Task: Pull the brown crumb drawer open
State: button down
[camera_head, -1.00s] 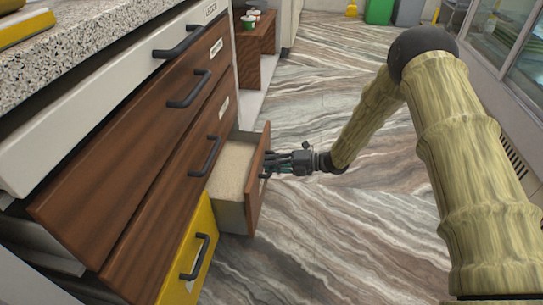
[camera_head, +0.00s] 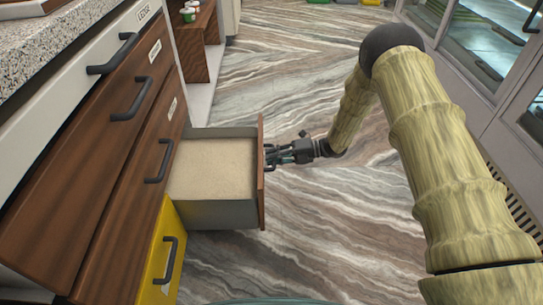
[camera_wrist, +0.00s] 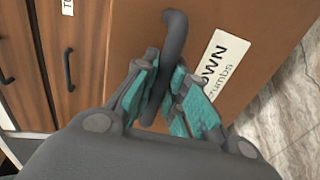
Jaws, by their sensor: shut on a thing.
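The brown crumb drawer (camera_head: 262,185) stands pulled well out from the cabinet in the head view, its grey box (camera_head: 215,213) showing a flat, pale, crumb-coloured floor or fill. In the wrist view its brown front (camera_wrist: 255,25) carries a white label (camera_wrist: 222,70) reading "...WN" and "crumbs". My gripper (camera_head: 274,155) is at the outer side of the drawer front. In the wrist view my gripper's teal-padded fingers (camera_wrist: 166,95) are shut around the dark bar handle (camera_wrist: 176,35).
Other brown drawers with dark handles (camera_head: 133,98) are closed at the left. A yellow drawer (camera_head: 166,255) sits below, beside the open one. A speckled counter (camera_head: 40,45) is above. The marbled floor (camera_head: 310,240) is clear; glass-fronted cases (camera_head: 470,60) stand at the right.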

jog(key=c, duration=1.5)
grip_release()
jog(key=shift+o, duration=0.2)
jog(key=v, duration=1.2)
